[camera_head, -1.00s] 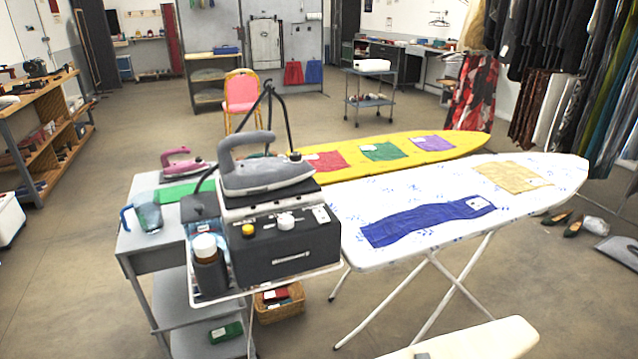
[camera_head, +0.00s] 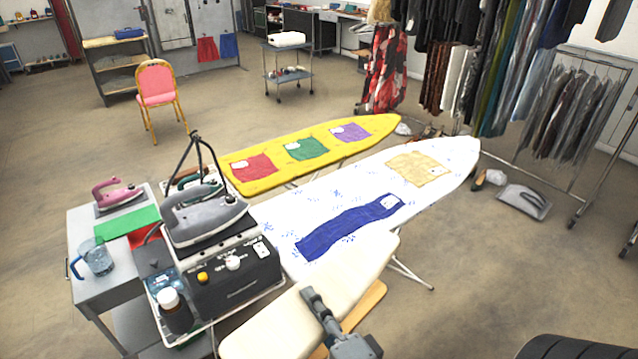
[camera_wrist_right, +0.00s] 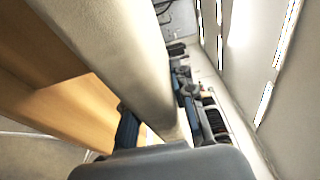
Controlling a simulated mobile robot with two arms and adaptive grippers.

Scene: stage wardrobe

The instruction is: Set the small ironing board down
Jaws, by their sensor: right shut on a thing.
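The small ironing board (camera_head: 272,325), with a cream padded top and a wooden base (camera_head: 365,305), is low in the head view. It is held in the air in front of the large white ironing board (camera_head: 330,190). My right gripper (camera_head: 318,305) is shut on its near edge. In the right wrist view the cream top (camera_wrist_right: 110,45) passes between the fingers of the gripper (camera_wrist_right: 160,125), with the wooden base (camera_wrist_right: 35,85) to the left. The board's underside is mostly hidden. My left gripper is not in view.
A blue cloth (camera_head: 350,225) and a tan cloth (camera_head: 415,168) lie on the white board. A yellow ironing board (camera_head: 320,148) stands behind it.

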